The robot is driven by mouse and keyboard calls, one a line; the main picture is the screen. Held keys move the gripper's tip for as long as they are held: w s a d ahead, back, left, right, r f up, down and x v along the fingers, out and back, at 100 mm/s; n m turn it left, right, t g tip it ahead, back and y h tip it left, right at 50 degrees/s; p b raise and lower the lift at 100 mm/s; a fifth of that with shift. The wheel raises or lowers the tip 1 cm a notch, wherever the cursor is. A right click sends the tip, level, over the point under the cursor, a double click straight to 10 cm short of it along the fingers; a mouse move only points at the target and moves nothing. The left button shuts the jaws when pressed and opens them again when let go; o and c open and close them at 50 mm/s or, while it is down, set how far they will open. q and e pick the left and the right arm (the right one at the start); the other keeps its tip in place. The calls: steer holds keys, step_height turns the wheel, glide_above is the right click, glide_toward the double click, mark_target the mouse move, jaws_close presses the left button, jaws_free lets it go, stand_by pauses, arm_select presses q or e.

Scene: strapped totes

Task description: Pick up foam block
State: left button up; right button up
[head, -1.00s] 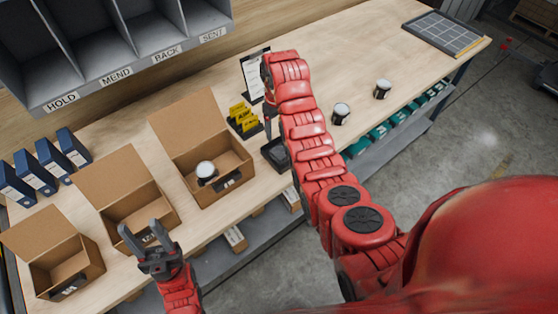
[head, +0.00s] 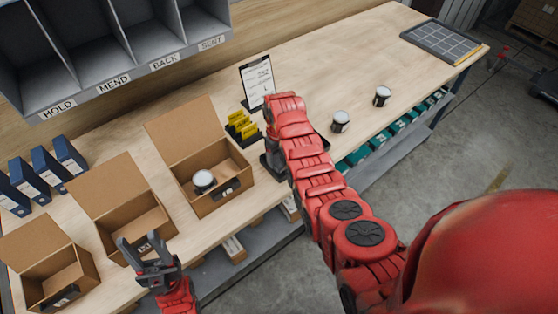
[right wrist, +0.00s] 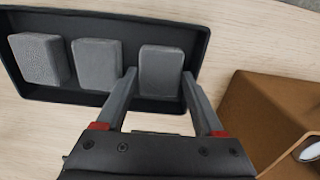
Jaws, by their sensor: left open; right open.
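Three grey foam blocks (right wrist: 161,72) lie in a row in a dark tray (right wrist: 100,14), seen in the right wrist view. In the head view my right arm hides the blocks and most of the tray; my right gripper (head: 276,165) shows only partly there. My left gripper (head: 139,243) is open and empty, in front of the middle cardboard box.
Open cardboard boxes (head: 212,203) line the bench; the right one holds a white-topped tin (head: 203,180). Two more tins (head: 341,121) stand right of my right arm. Yellow cards (head: 241,126) and a clipboard (head: 257,80) stand behind the tray.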

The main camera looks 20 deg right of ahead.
steer(key=c, duration=1)
steer(key=shift+o, duration=0.2)
steer(key=shift+w, duration=0.1)
